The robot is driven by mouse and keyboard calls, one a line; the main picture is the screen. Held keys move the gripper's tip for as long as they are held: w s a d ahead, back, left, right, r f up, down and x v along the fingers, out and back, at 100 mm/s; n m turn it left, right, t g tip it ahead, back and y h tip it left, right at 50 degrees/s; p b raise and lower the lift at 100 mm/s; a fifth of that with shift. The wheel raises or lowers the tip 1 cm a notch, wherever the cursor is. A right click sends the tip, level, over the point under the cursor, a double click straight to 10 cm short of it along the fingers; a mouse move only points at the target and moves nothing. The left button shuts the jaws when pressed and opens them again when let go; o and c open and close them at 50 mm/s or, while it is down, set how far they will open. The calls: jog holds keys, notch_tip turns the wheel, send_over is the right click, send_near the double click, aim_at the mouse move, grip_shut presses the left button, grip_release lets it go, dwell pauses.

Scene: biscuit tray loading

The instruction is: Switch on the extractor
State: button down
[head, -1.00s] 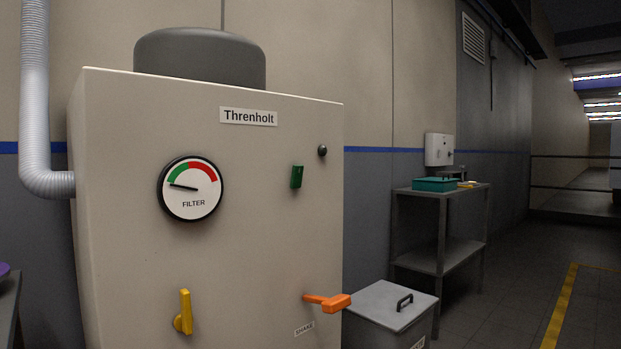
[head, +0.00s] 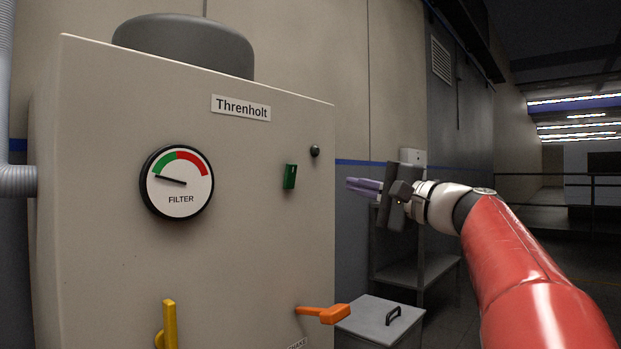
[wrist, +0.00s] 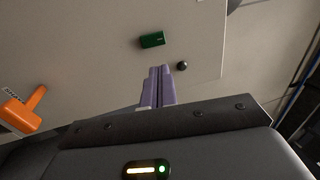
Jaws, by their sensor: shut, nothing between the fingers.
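The extractor (head: 110,240) is a large beige cabinet labelled Threnholt, filling the left of the head view. A green switch (head: 290,176) sits on its front face, with a small dark round lamp or knob (head: 315,151) up and to its right. The switch also shows in the wrist view (wrist: 152,40), with the dark round part (wrist: 182,65) near it. My gripper (head: 350,185) has purple fingers, shut and empty, to the right of the switch and apart from it. In the wrist view the fingertips (wrist: 160,70) point towards the cabinet face, just below the switch.
A filter gauge (head: 177,182) has its needle at the left, by the green band. A yellow handle (head: 170,325) and an orange shake lever (head: 325,313) stick out low on the cabinet. A grey lidded bin (head: 370,322) and a shelf table (head: 425,270) stand to the right.

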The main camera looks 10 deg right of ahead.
aim_at(293, 168)
jog(key=shift+r, duration=0.1)
jog(key=p+x, duration=0.2)
jog(key=x, duration=1.2)
jog(key=shift+p, duration=0.35)
jog(key=shift+a+r+p, duration=0.15)
jog(key=shift+r+p, duration=0.3)
jog(key=shift+p, duration=0.6)
jog(key=shift+w+f+g, duration=0.15)
jog(key=shift+f+g, duration=0.15)
